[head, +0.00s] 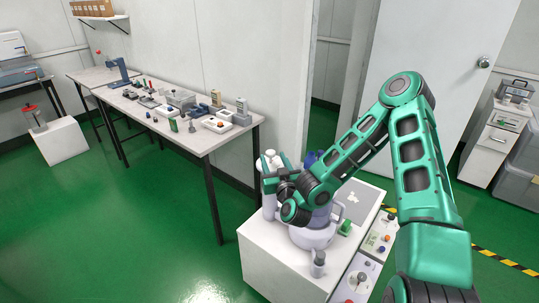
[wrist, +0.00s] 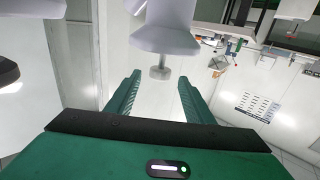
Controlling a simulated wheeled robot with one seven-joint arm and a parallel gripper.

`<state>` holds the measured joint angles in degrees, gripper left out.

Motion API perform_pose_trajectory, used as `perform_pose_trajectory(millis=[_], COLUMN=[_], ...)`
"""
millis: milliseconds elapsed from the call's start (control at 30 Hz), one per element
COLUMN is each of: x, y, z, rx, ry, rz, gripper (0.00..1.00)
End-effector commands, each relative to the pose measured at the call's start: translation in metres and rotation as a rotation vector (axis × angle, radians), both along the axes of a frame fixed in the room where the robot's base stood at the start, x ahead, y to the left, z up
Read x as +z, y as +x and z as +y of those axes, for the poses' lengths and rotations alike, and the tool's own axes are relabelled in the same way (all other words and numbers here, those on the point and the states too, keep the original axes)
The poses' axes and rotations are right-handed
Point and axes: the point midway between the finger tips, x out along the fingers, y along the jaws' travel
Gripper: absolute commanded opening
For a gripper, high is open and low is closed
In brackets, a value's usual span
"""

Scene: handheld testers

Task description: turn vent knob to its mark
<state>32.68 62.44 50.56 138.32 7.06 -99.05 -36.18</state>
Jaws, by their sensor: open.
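In the wrist view, a small grey knob (wrist: 160,73) on a short stem sticks out of a pale lavender-grey body (wrist: 165,35). It is probably the vent knob; its mark cannot be made out. My gripper (wrist: 158,88) is open, with one green finger to each side of the knob in the picture. Nothing is held, and I cannot tell whether the knob lies between the fingers or beyond them. In the head view, a pale lavender vessel (head: 315,236) stands on a white cabinet.
A long table (head: 203,142) with small items is behind left. Green floor is free at left.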

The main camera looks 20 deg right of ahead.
Motion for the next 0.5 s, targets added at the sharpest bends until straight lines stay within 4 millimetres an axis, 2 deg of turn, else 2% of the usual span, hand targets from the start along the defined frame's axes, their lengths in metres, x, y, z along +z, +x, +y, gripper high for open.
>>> perform_pose_trajectory(millis=[100,233,500], x=[0.000,0.000,0.000], y=[0.020,0.036,0.049], z=[-0.001,-0.002,-0.002], rx=[-0.001,0.000,0.001], ry=[-0.001,-0.001,0.000], rz=[-0.001,-0.001,0.000], gripper=[0.48,0.48,0.48])
